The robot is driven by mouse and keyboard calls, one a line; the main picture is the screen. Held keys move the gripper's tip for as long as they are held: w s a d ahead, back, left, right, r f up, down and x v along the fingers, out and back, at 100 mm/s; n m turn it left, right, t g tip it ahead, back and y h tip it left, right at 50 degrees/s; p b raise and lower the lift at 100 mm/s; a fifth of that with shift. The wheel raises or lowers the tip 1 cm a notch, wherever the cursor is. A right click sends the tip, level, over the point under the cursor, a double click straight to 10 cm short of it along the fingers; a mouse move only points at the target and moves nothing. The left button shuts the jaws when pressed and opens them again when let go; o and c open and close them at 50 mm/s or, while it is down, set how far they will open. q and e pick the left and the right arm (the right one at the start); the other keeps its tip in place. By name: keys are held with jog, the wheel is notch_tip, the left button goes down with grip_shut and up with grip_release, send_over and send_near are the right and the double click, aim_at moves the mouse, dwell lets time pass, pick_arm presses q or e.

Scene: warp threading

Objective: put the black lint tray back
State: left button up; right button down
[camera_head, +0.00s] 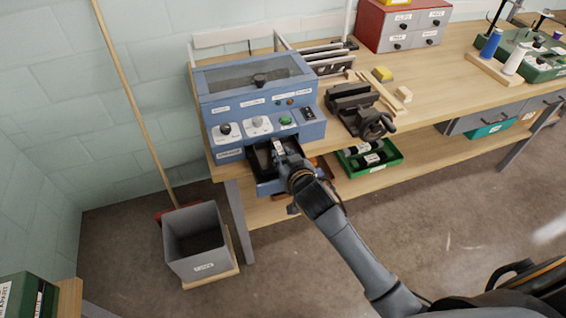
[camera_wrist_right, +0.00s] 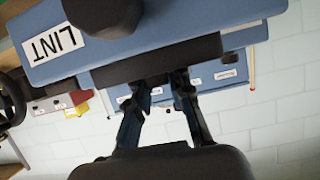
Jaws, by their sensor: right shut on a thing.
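The black lint tray (camera_head: 262,158) sits at the opening in the lower front of the blue machine (camera_head: 263,92), partly inside and sticking out toward me. In the right wrist view, a blue front panel (camera_wrist_right: 150,38) with a LINT label is close, with a black edge (camera_wrist_right: 150,62) of the tray against it. My right gripper (camera_head: 280,150) reaches in over the tray from the front. In the wrist view the fingers (camera_wrist_right: 160,85) are shut on the black edge. My arm hides part of the tray. My left gripper is not in view.
A vise (camera_head: 352,108) stands on the workbench (camera_head: 440,75) right of the machine. A green bin (camera_head: 370,158) is on the shelf below. A grey bin (camera_head: 196,240) stands on the floor at the left, with a long wooden handle (camera_head: 132,105) leaning behind it. The floor in front is clear.

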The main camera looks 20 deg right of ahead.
jog(key=shift+w+f+p, duration=0.15)
jog(key=shift+f+p, duration=0.2)
jog(key=shift+f, duration=1.4)
jog(key=shift+f, duration=0.1)
jog(key=shift+f, duration=0.15)
jog(key=c, duration=1.2)
grip_release()
jog(key=shift+r, duration=0.25)
jog(key=b+v, duration=0.1)
jog(key=v, duration=1.1)
jog(key=shift+d, duration=0.1)
